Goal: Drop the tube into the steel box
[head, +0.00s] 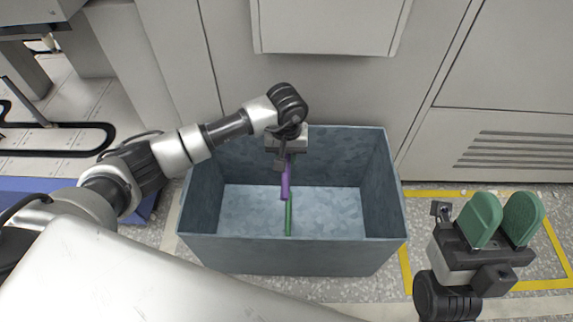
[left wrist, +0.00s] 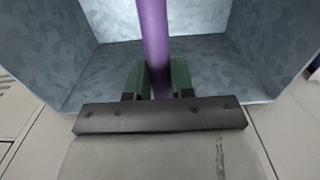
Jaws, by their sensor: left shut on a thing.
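The steel box (head: 290,256) is an open, blue-grey bin on the floor in the middle of the head view. My left gripper (head: 287,158) is over the box, near its far wall, and is shut on a purple tube (head: 285,186). In the left wrist view, the purple tube (left wrist: 154,40) stands between the two green fingers, with the box interior (left wrist: 95,72) behind it. A thin green rod (head: 288,220) shows just below the tube; I cannot tell whether it lies on the box floor. My right gripper (head: 501,215) is empty, its green fingers apart, right of the box.
A grey machine cabinet (head: 340,90) stands behind the box, with a vented panel (head: 515,150) at the right. Yellow tape (head: 406,270) marks the speckled floor right of the box. A blue platform edge (head: 30,188) is at the left.

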